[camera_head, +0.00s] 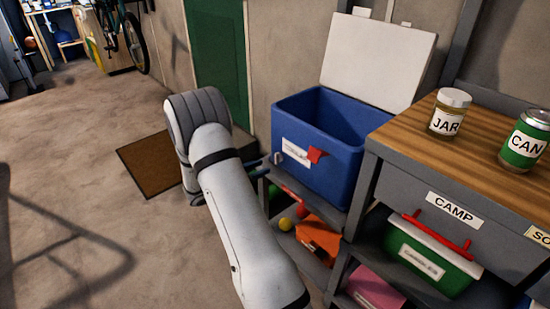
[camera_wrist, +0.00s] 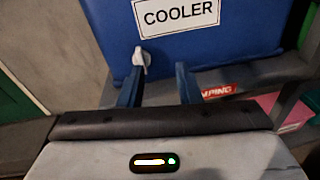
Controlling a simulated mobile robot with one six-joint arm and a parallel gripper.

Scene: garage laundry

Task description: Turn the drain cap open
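The blue cooler (camera_head: 338,170) stands on a grey shelf with its white lid raised. Its front carries a COOLER label in the wrist view (camera_wrist: 178,14). The drain cap (camera_wrist: 140,60) is a small pale grey lever-shaped piece low on the cooler's front, below the label; it also shows in the head view (camera_head: 278,158). My gripper (camera_wrist: 159,69) is open, its blue fingers apart and pointing at the cooler. The cap is near the left finger's tip, left of the gap's middle. Contact cannot be told. In the head view my gripper (camera_head: 266,163) is partly hidden by my arm.
A red piece (camera_head: 317,155) sits on the cooler's front. A wooden-topped bench right of it holds a jar (camera_head: 449,112) and a can (camera_head: 524,141). Floor at left is clear.

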